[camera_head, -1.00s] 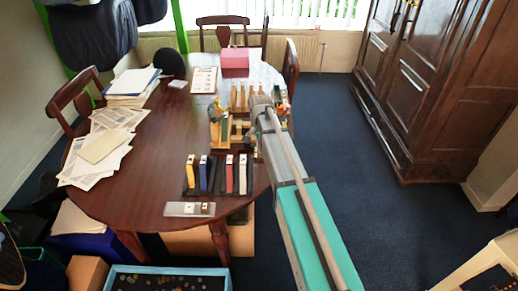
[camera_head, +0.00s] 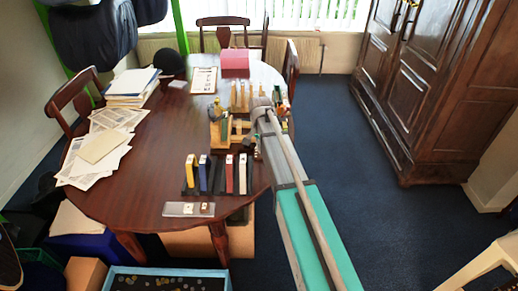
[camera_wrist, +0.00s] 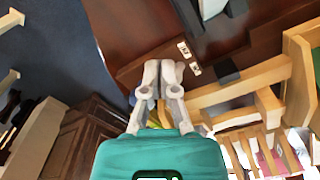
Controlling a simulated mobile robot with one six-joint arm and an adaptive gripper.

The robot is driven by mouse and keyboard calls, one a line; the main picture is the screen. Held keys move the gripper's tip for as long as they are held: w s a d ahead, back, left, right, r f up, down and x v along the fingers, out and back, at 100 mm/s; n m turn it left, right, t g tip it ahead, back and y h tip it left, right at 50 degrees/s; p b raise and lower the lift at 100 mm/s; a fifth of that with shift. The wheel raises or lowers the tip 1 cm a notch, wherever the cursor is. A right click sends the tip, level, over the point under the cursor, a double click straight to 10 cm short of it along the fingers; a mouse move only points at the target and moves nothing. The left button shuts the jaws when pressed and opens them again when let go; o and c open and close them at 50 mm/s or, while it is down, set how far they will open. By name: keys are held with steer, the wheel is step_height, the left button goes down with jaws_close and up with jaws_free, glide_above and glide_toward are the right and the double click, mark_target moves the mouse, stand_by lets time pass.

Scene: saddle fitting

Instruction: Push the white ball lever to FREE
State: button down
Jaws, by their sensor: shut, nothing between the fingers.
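My gripper (camera_wrist: 163,70) is shut and empty in the wrist view, with its two pale fingertips together over the dark red table edge. A wooden fixture (camera_wrist: 236,95) of light bars is right of the fingers. In the head view this fixture (camera_head: 238,128) stands on the table's right side, and my arm covers part of it and hides the fingers. I cannot make out the white ball lever or a FREE mark in either view. Whether the fingers touch anything is not clear.
A row of coloured upright blocks (camera_head: 217,174) stands nearer on the table, with a pale plate (camera_head: 189,209) before it. Papers (camera_head: 103,147) lie at left and a pink box (camera_head: 235,63) at the back. A dark wardrobe (camera_head: 430,80) stands right, across open blue floor.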

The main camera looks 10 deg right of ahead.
steer(key=shift+f+b, duration=0.6)
steer(key=shift+f, duration=0.1)
stand_by(0.4)
steer(key=shift+w+d, duration=0.2)
steer(key=shift+w, duration=0.9)
steer(key=shift+w+d, duration=0.2)
steer(key=shift+w, duration=0.9)
steer(key=shift+s, duration=0.3)
stand_by(0.3)
steer(key=shift+s+a, duration=0.1)
steer(key=shift+s, duration=0.2)
stand_by(0.5)
steer(key=shift+r+p, duration=3.5)
steer(key=shift+r, duration=0.05)
steer(key=shift+s, duration=0.2)
